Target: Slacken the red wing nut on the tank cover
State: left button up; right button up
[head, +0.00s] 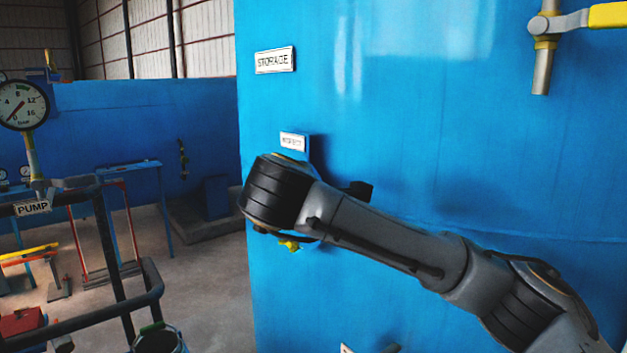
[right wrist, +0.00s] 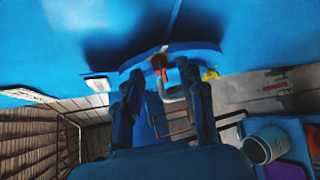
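The red wing nut (right wrist: 158,63) shows in the right wrist view, small, at the edge of the round blue tank cover (right wrist: 205,47). My right gripper (right wrist: 160,72) has its two dark fingers spread, with the nut in the gap between the fingertips as seen from the wrist. I cannot tell whether either finger touches the nut. In the head view my right arm crosses in front of the blue tank and hides the nut, most of the cover and the right gripper. My left gripper is in neither view.
A yellow part (right wrist: 210,74) sits beside the cover's edge. A grey curved metal piece (right wrist: 173,94) lies below the nut in the wrist view. A yellow-handled valve (head: 545,40) is at upper right.

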jog(key=shift+w+d+f, duration=0.1)
jog(key=shift+w+f, duration=0.15)
jog(key=shift+w, duration=0.35)
grip_shut()
jog(key=g+b, duration=0.1)
jog(key=b, duration=0.4)
jog(key=shift+w+r+n+b, duration=0.1)
jog(key=shift+n+b, duration=0.25)
jog(key=shift+n, duration=0.05)
